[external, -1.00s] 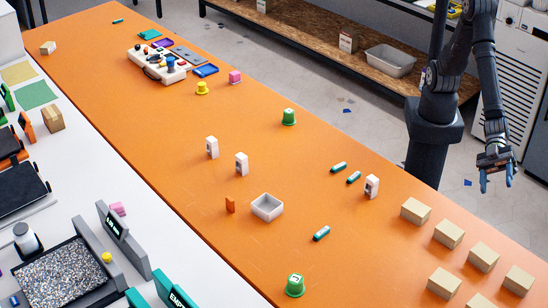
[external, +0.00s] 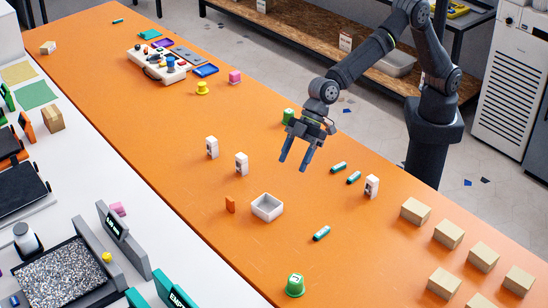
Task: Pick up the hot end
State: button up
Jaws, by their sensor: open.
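I cannot tell for sure which of the small things is the hot end. Small pieces on the orange table (external: 150,130) include three upright white blocks with dark markings: one at the left (external: 212,147), one beside it (external: 242,164) and one at the right (external: 371,187). A small orange piece (external: 230,204) stands left of a white open tray (external: 267,207). Several teal cylinders lie about, one near the middle (external: 338,167). My gripper (external: 294,164) is open and empty, fingers down, above the table between the white blocks and the teal cylinders.
Several cardboard-coloured boxes (external: 448,234) stand at the right. Another green cup (external: 295,285) stands at the near edge. A white counter (external: 60,205) runs along the left.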

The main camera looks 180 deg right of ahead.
jog(key=s+d+g, duration=0.2)
jog(key=s+d, duration=0.6)
jog(key=s, duration=0.3)
jog(key=g+y, duration=0.1)
jog(key=y, duration=0.1)
send_near(242, 162)
jog(key=s+a+r, duration=0.2)
jog(key=s+r, duration=0.2)
jog(key=x, duration=1.1)
jog(key=shift+s+d, duration=0.15)
jog(key=shift+d, duration=0.1)
jog(key=shift+h, duration=0.3)
jog(key=shift+x, duration=2.9)
jog(key=shift+d+r, duration=0.1)
jog(key=shift+d, duration=0.05)
jog(key=c, duration=1)
jog(key=shift+c, duration=0.4)
jog(key=shift+r, duration=0.15)
